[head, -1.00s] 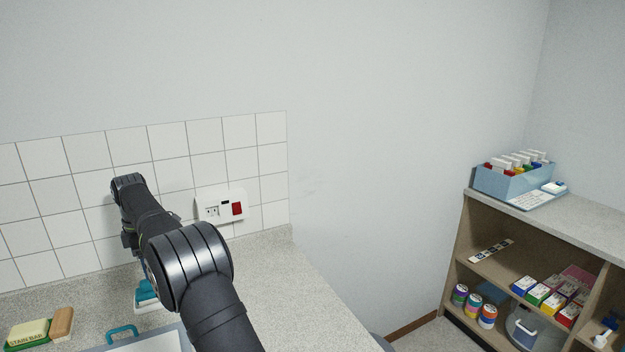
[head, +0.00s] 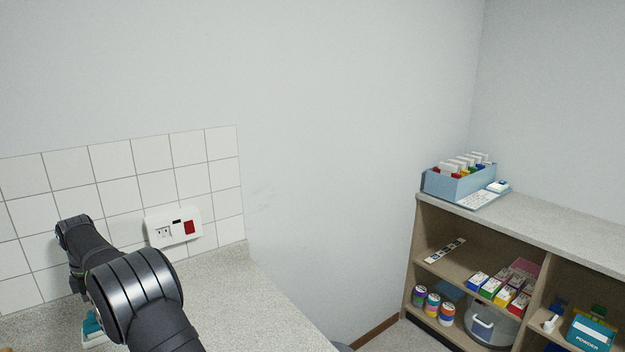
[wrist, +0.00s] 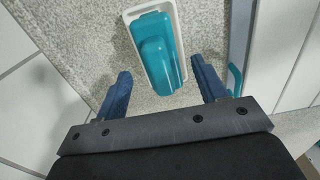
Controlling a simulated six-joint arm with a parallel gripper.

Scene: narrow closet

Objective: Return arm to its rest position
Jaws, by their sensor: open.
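My arm (head: 138,290) reaches over the counter at the lower left of the head view, its elbow and forearm in front of the tiled wall. In the head view the teal object (head: 93,326) is partly hidden behind my arm.
A wall socket with a red switch (head: 174,228) is on the tiles close to my arm. Open shelves (head: 430,225) at the right hold cans, boxes and a teal powder box (head: 591,331). A blue bin of cartons (head: 459,182) stands on top. The space between counter and shelves is clear.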

